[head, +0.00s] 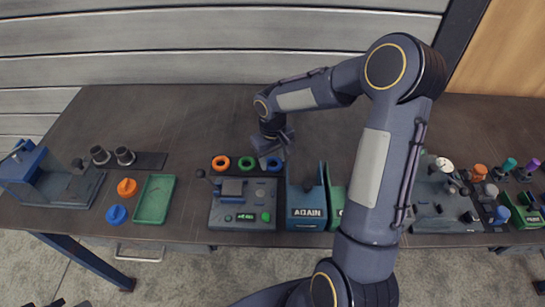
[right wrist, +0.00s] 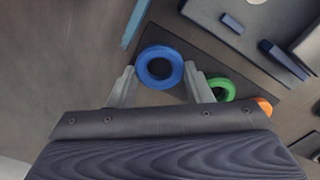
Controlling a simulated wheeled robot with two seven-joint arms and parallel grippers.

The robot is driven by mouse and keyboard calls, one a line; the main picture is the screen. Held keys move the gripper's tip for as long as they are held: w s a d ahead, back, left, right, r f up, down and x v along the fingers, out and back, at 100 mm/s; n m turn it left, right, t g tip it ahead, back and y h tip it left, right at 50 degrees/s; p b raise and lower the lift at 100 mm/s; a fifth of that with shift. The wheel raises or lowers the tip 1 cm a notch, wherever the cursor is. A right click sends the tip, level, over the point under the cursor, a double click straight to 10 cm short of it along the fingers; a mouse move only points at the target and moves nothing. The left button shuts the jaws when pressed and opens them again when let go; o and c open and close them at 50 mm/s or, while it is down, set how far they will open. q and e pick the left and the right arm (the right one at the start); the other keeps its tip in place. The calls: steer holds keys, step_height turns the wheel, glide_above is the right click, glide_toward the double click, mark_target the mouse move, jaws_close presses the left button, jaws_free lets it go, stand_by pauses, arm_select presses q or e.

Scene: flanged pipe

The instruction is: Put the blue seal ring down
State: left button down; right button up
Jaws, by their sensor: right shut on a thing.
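The blue seal ring (right wrist: 143,67) sits between the two fingers of my right gripper (right wrist: 162,74) in the right wrist view. The fingers are shut on it from opposite sides. In the head view the right gripper (head: 272,145) reaches down at the right end of the ring row, and the blue ring (head: 275,164) shows partly below it. The ring lies flat over the end of a dark mat; I cannot tell whether it touches it. The green ring (head: 246,163) and the orange ring (head: 221,162) are to its left. My left gripper is not in view.
A grey test unit (head: 243,214) stands just in front of the rings. A blue bin marked AGAIN (head: 306,212) is close on the right, with a green bin partly behind my arm. A green tray (head: 154,199) lies left. The table behind the rings is clear.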

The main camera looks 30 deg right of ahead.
mark_target(273, 161)
steer(key=shift+f, duration=0.25)
steer(key=o, duration=1)
steer(key=shift+r, duration=0.1)
steer(key=shift+c, duration=0.2)
step_height(273, 161, up, 12)
steer(key=s+a+r+m+t+y, duration=0.1)
steer(key=s+a+t+y, duration=0.1)
steer(key=s, duration=0.9)
steer(key=s+a+r+m+t+y, duration=0.1)
steer(key=s+a+t, duration=0.2)
steer(key=s, duration=0.8)
steer(key=shift+s+a+r+t+y, duration=0.3)
steer(key=shift+a+r+y, duration=0.1)
steer(key=shift+a, duration=0.8)
